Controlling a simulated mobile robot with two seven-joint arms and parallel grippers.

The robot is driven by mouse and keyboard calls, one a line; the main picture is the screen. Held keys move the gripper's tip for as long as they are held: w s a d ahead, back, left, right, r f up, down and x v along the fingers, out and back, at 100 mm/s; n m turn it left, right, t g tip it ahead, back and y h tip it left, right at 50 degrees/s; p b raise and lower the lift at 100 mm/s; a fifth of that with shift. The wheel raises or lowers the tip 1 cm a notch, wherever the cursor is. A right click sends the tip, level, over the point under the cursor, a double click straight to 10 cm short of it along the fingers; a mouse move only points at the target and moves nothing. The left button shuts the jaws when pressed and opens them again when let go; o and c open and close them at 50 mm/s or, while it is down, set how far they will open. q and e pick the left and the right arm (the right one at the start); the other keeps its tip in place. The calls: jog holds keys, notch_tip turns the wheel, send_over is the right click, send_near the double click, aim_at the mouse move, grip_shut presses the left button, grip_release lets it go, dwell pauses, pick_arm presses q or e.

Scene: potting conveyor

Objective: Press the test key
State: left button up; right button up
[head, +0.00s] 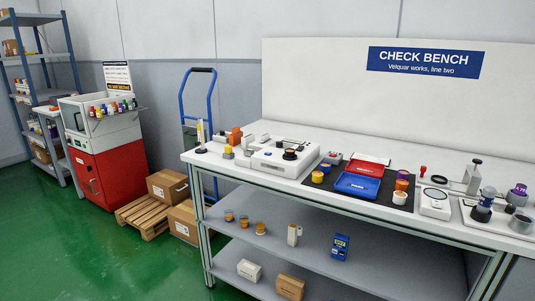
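No key that I can read as the test key stands out; labels on the devices are too small to tell. A low white device (270,165) with a dark round part (290,153) on top sits on the left half of the check bench (240,178). A white unit with a round dial (435,203) stands right of the dark mat. A small red-topped piece (423,170) stands behind that unit. Neither of my grippers shows in the head view.
A dark mat (398,206) holds a blue tray (357,185), a red tray (368,169) and small coloured parts. A metal stand (473,177) and round fittings fill the right end. Green floor (100,250) is clear in front, left of the bench.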

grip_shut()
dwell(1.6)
